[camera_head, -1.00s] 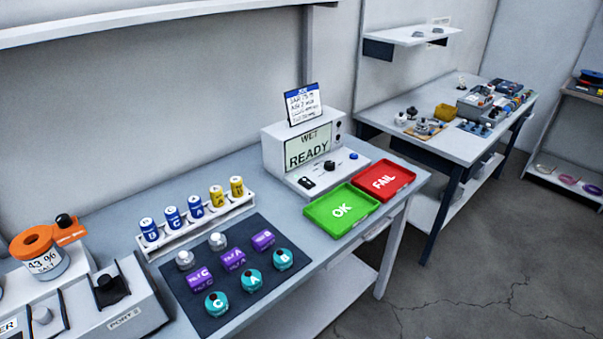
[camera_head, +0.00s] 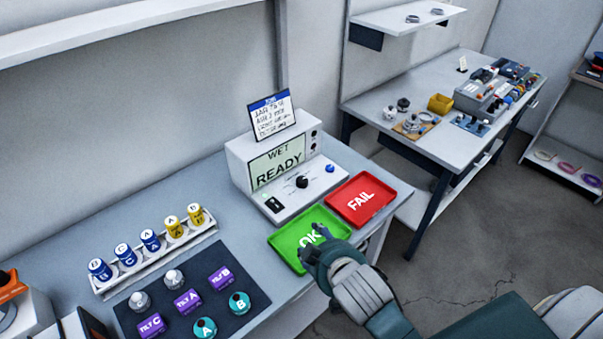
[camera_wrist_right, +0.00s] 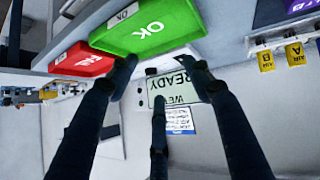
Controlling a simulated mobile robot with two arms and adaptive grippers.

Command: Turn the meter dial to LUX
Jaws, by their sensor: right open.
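The meter (camera_head: 275,165) is a white box on the bench whose screen reads "WET READY". Its black dial (camera_head: 302,182) sits on the sloped front panel, which has small printed marks around the dial, too small to read. My right gripper (camera_head: 315,238) is open and empty over the green OK tray, in front of and below the dial, apart from it. In the right wrist view its spread fingers (camera_wrist_right: 160,90) point toward the meter screen (camera_wrist_right: 174,87), which appears upside down. The dial cannot be made out there. My left gripper is not in view.
The green OK tray (camera_head: 284,248) and red FAIL tray (camera_head: 379,207) lie in front of the meter. A card (camera_head: 270,115) stands on top. A rack of cans (camera_head: 158,262) and a dark mat (camera_head: 170,334) with sensors are to the left. Another table (camera_head: 426,135) stands behind right.

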